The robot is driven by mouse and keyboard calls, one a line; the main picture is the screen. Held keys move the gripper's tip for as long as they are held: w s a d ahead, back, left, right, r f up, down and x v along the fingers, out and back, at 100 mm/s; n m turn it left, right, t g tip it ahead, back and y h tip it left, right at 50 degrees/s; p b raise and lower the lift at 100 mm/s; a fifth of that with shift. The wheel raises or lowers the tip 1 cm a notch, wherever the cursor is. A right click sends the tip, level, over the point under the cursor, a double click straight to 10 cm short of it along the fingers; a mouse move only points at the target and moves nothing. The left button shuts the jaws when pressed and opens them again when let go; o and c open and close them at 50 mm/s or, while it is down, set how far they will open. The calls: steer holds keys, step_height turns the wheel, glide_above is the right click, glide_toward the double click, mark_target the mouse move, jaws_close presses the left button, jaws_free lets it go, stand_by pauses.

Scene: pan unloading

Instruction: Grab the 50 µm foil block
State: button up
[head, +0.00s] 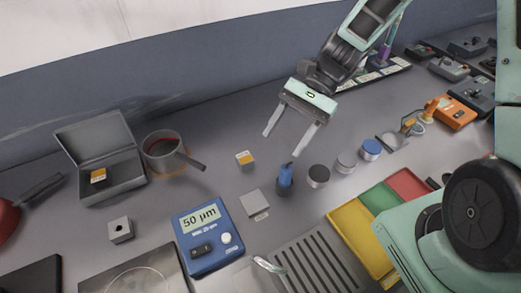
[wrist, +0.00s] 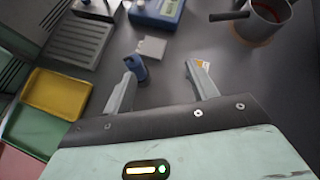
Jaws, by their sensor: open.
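A small block with an orange and white label (head: 245,159) stands on the grey bench; its print is too small to read. In the wrist view this block (wrist: 203,65) shows partly behind the right finger. A similar labelled block (head: 98,177) sits in an open grey case (head: 122,184). I cannot tell by label which is the 50 µm one. A blue gauge (head: 203,238) displays "50 µm". My gripper (head: 282,145) is open and empty above the bench, up and right of the loose block. Its spread fingers also show in the wrist view (wrist: 160,72).
A blue bottle-like item (head: 285,176) stands close to my gripper, beside several round weights or pots. A pot with red liquid (head: 162,143) is left of the loose block. A flat grey square (head: 255,203) lies in front. Yellow (head: 352,226), green and red trays are at right.

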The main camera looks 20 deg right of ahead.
mark_target(242, 158)
steer(key=w+d+f+m+t+y, duration=0.1)
steer(key=w+d+m, duration=0.1)
steer(key=w+d+f+m+y, duration=0.1)
steer(key=w+m, duration=0.1)
steer(key=w+d+f+m+t+y+b, duration=0.1)
steer(key=w+d+y, duration=0.1)
steer(key=shift+d+f+m+t, duration=0.1)
steer(key=shift+d+m+t, duration=0.2)
steer(key=shift+d+m, duration=0.1)
steer(key=p+x, duration=0.1)
steer(key=x, duration=1)
steer(key=shift+a+p, duration=0.4)
steer(key=shift+a, duration=0.05)
steer(key=shift+r+p+x, duration=0.15)
steer(key=shift+p+x, duration=0.25)
steer(key=shift+x, duration=0.95)
steer(key=shift+r+p+x, duration=0.1)
steer(key=shift+p+x, duration=0.3)
steer(key=shift+x, duration=0.95)
steer(key=shift+w+a, duration=0.1)
steer(key=shift+a, duration=0.05)
steer(key=c, duration=1.1)
